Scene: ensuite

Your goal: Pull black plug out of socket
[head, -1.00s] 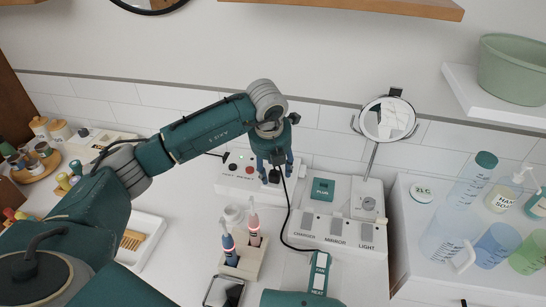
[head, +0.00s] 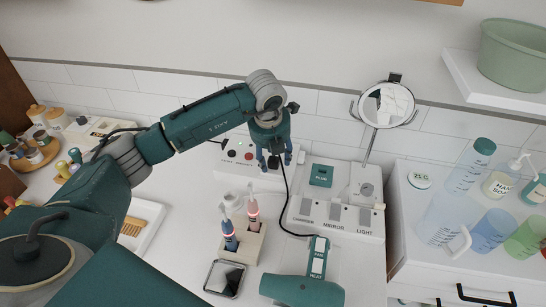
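The black plug (head: 273,163) shows in the head view between the fingers of my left gripper (head: 275,164), at the right part of a white socket box (head: 236,168) with TEST and RESET buttons. The gripper points down from above, one finger on each side of the plug. The fingers hide much of the plug and its socket, so I cannot tell if they press on it or if it is fully seated. A black cord (head: 284,205) runs from the plug down to the green hair dryer (head: 300,289). My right gripper is out of view.
A white switch panel (head: 335,218) stands right of the socket, with a round mirror (head: 388,105) behind it. A toothbrush holder (head: 243,244) stands in front. Bottles and cups crowd the right cabinet (head: 420,183). A tray with a brush (head: 133,226) lies left.

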